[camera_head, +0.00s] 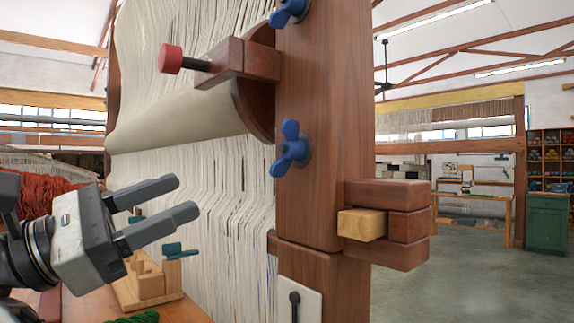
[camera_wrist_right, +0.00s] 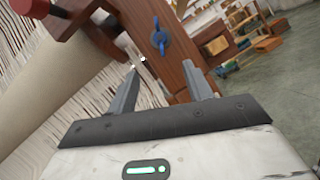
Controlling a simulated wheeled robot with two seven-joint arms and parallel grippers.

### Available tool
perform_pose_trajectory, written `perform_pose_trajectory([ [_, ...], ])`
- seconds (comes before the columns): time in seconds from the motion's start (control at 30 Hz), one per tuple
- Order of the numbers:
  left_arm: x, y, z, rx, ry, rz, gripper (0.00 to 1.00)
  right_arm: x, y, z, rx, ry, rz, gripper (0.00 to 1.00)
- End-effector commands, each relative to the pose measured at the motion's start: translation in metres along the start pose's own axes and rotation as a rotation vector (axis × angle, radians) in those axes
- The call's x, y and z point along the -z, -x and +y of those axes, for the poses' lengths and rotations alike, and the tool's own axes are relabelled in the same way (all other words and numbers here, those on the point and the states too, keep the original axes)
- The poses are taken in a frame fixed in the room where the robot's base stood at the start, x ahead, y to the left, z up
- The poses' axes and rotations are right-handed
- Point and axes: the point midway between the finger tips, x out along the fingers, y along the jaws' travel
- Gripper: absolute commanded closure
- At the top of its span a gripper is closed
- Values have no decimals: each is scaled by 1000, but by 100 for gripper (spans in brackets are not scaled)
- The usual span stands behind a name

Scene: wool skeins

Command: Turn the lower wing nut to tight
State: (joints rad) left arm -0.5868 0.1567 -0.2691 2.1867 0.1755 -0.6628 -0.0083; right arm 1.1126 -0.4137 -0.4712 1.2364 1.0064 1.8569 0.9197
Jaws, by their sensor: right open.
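The lower wing nut (camera_head: 291,149) is blue and sits on the left face of the wooden loom post (camera_head: 318,110). One wing points up and the other down to the left. The upper wing nut (camera_head: 288,12) is also blue, near the top edge. My right gripper (camera_head: 185,197) is open and empty, left of the lower wing nut and a little below it, with a clear gap between. In the right wrist view a blue wing nut (camera_wrist_right: 160,38), which looks like the lower one, shows just beyond the two open fingers (camera_wrist_right: 160,68). My left gripper is not in view.
A red-ended handle (camera_head: 171,59) on a wooden arm juts out above my right gripper. The cloth roll (camera_head: 180,120) and hanging warp threads lie behind it. Stacked wooden bars (camera_head: 400,195) stick out right of the post.

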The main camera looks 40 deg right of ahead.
Motion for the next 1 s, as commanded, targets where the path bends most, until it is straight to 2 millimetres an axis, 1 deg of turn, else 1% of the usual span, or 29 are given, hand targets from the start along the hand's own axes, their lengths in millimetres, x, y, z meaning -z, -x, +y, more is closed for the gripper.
perform_pose_trajectory([
  [0.17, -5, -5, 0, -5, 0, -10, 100, 2, -31, -1, 5, 3, 1, 49],
  [0.4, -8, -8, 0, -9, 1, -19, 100, 1, -86, -2, 8, 3, -6, 49],
  [0.6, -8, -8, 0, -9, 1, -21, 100, 0, -125, -2, 7, 4, -6, 49],
  [0.7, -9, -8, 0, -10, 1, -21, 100, 0, -139, -1, 6, 4, -6, 49],
  [0.8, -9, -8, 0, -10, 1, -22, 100, 0, -148, -1, 4, 6, -5, 49],
  [1.0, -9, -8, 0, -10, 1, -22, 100, 0, -154, -1, 2, 6, -5, 49],
])
